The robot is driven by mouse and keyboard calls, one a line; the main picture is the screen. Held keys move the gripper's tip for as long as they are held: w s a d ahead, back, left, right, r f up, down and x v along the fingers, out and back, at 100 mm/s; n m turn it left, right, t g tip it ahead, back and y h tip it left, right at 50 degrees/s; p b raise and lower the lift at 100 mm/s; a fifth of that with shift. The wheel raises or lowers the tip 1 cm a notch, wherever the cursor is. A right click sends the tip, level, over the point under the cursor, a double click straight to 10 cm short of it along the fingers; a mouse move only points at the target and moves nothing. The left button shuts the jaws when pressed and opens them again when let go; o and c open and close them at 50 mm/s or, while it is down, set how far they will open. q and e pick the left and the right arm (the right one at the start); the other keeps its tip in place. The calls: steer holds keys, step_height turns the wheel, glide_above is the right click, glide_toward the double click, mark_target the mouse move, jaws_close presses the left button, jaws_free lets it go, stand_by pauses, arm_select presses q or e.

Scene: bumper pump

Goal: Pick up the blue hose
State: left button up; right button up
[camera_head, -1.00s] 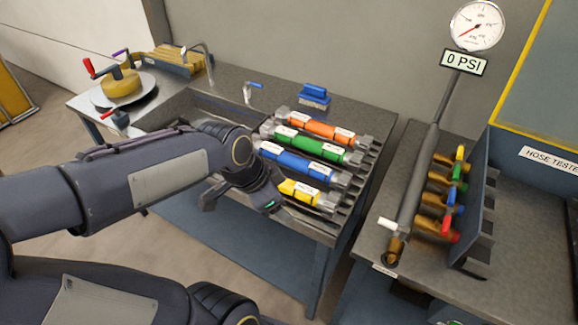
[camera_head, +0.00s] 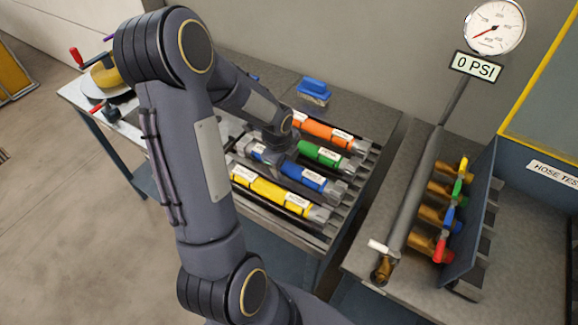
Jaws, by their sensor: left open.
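The blue hose (camera_head: 311,180) lies on the slatted rack between the green hose (camera_head: 322,154) and the yellow hose (camera_head: 268,190). It has white labels and metal end fittings. My left gripper (camera_head: 277,157) is open and reaches down over the blue hose, near its left-middle part. The gripper hides part of the blue hose and the left part of the green one. I cannot tell whether the fingers touch the blue hose. My right gripper is out of view.
An orange hose (camera_head: 322,132) lies at the back of the rack. A blue brush (camera_head: 314,91) stands behind it. To the right is a hose tester with colored valves (camera_head: 449,215) and a pressure gauge (camera_head: 494,27) reading 0 PSI. My left arm blocks the bench's left part.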

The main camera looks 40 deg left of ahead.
arm_select(q)
steer(key=shift+f, duration=0.45)
steer(key=shift+w+r, duration=0.1)
jaws_close()
